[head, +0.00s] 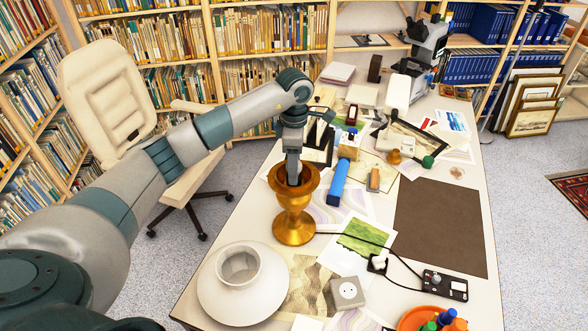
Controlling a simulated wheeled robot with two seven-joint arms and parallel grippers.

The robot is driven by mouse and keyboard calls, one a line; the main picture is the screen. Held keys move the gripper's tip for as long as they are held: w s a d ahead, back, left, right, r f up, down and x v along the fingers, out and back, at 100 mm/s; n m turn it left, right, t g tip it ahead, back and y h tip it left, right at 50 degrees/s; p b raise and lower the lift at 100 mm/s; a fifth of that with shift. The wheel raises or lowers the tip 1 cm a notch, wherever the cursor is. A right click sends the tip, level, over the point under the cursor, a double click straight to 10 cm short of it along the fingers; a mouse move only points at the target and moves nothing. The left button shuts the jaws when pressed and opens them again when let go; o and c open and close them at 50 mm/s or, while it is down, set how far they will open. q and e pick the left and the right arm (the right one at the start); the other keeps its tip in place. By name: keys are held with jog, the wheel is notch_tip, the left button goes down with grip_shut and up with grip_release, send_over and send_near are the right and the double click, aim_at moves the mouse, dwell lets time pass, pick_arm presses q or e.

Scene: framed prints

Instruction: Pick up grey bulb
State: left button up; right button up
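My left gripper (292,172) points straight down into the mouth of a golden goblet (294,213). The goblet stands upright on the table. The fingertips are inside the cup and partly hidden by its rim, so I cannot tell whether they are open or shut, or hold anything. I cannot make out a grey bulb; the inside of the goblet is mostly hidden. My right gripper is not in view.
A blue box (338,183), a grey box (346,293), a cabled black device (445,285) and an orange bowl (428,318) lie to the right. A brown mat (440,224) is bare.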

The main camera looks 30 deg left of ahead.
pick_arm(q)
jog(key=shift+c, duration=0.4)
jog(key=c, duration=1.1)
jog(key=shift+o, duration=0.2)
jog(key=shift+r, duration=0.15)
